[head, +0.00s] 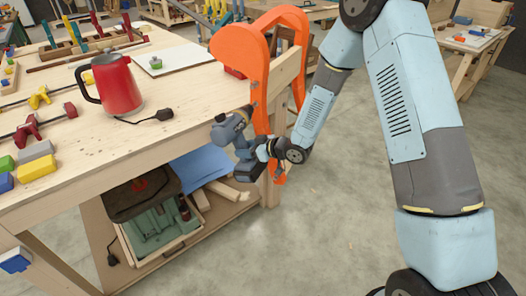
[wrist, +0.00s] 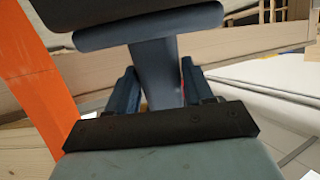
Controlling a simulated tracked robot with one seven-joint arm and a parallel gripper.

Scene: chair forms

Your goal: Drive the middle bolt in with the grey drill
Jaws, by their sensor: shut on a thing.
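The grey drill (head: 229,128) is in the head view at the table's right front corner, its nose pointing up and right at the orange chair form (head: 252,52). My gripper (head: 262,149) is shut on the drill's handle. In the wrist view the handle (wrist: 156,72) stands between my gripper's two fingers (wrist: 158,88), with the wider dark part of the drill above it. The drill's nose is close to the form's lower edge; I cannot tell whether it touches a bolt. The bolts are too small or hidden to tell apart. The orange form also shows in the wrist view (wrist: 38,75).
The wooden workbench (head: 190,75) carries a red jug (head: 118,85), a black plug with cord (head: 158,116), clamps and coloured blocks (head: 37,168). A lower shelf holds a green toolbox (head: 155,225) and a blue sheet (head: 203,168). The floor (head: 310,230) in front is clear.

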